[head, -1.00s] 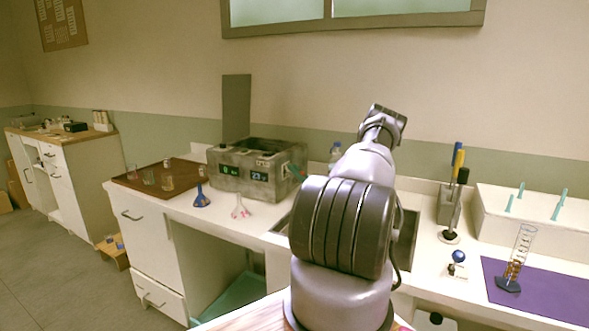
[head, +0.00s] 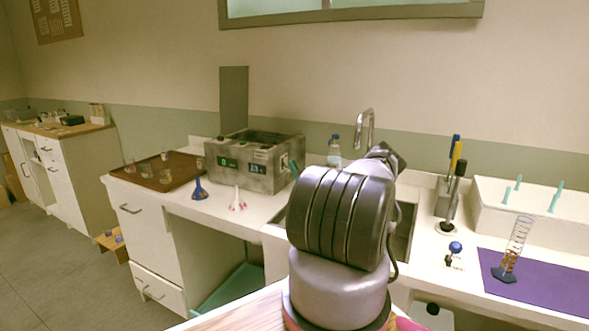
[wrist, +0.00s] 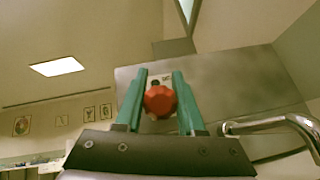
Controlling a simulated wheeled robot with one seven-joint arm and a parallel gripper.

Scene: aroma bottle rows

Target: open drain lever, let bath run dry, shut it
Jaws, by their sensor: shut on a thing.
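The grey bath (head: 235,178) stands on the counter left of the sink, with two lit displays on its front. Its raised lid (head: 234,100) stands up behind it. In the wrist view a red knob (wrist: 160,101), apparently the drain lever's handle, sits between the teal fingers of my gripper (wrist: 160,80), in front of a grey metal face. The gripper is shut on it. In the head view a teal finger (head: 295,170) shows at the bath's right side. My arm hides the rest of the gripper and the knob there. The water level cannot be seen.
A sink (head: 402,240) with a curved tap (head: 366,125) lies right of the bath, partly behind my arm. A bottle (head: 334,150) stands by the tap. A blue flask (head: 199,188) and a white one (head: 238,200) stand before the bath. A brown tray (head: 150,178) holds beakers.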

